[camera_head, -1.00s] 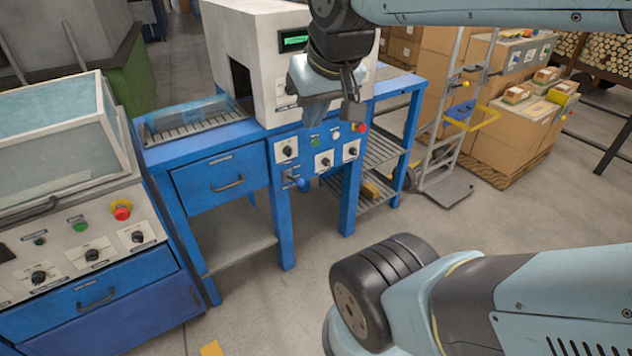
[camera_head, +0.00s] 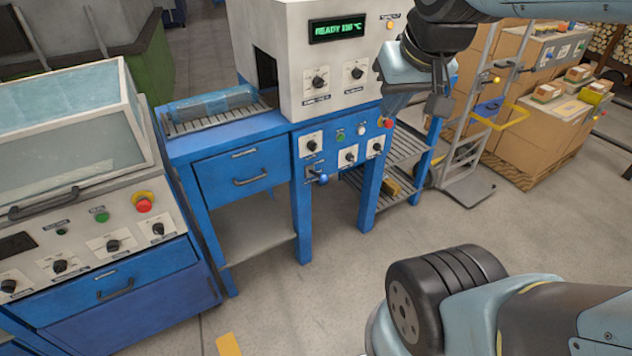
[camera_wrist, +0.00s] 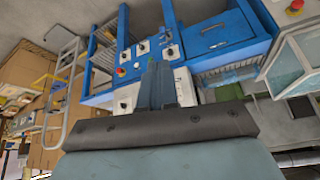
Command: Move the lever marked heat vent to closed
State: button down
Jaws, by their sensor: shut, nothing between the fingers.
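A small lever with a blue ball knob (camera_head: 322,179) sticks out from the lower left of the blue control panel on the white oven-like machine. Its label is too small to read, so I cannot confirm that it is the heat vent lever or tell its marked position. My gripper (camera_head: 439,106) is up and to the right of this lever in the head view, apart from it and in front of the machine's right side. In the wrist view my gripper (camera_wrist: 159,68) is shut and empty, its fingers pointing towards the machine and hiding part of it.
Knobs (camera_head: 350,156), small buttons and a red emergency stop (camera_head: 387,124) sit near the lever. The display (camera_head: 338,29) reads READY. A blue drawer (camera_head: 243,172) is at left; a hand truck (camera_head: 466,160) and cartons stand at right.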

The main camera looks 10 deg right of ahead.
jog(key=w+a+f+y, duration=0.1)
jog(key=w+a+f, duration=0.2)
jog(key=w, duration=0.4)
jog(key=w+a+f+t+y, duration=0.1)
jog(key=w+a+f, duration=0.15)
jog(key=w, duration=0.45)
jog(key=w+a+f, duration=0.2)
jog(key=w+a, duration=0.2)
jog(key=w, duration=0.3)
jog(key=w+a+f+m+t+h, duration=0.1)
jog(key=w+a+f, duration=0.2)
jog(key=w+f, duration=0.45)
jog(key=w+a+f+m+h, duration=0.1)
jog(key=w+a+f, duration=0.3)
jog(key=f, duration=0.6)
notch_tip(320, 180, down, 20)
jog(key=w+d+n+t+h, duration=0.2)
jog(key=h, duration=0.5)
jog(key=s+d+f+n+t+h, duration=0.45)
jog(key=s+f+n+t, duration=0.25)
jog(key=s+f+t, duration=0.3)
send_near(318, 175)
jog(key=shift+g, duration=0.3)
jog(key=d+r, duration=0.1)
jog(key=d, duration=0.1)
jog(key=w+d+r, duration=0.1)
jog(key=d, duration=0.1)
jog(key=shift+w+r, duration=0.1)
jog(key=shift+r, duration=0.2)
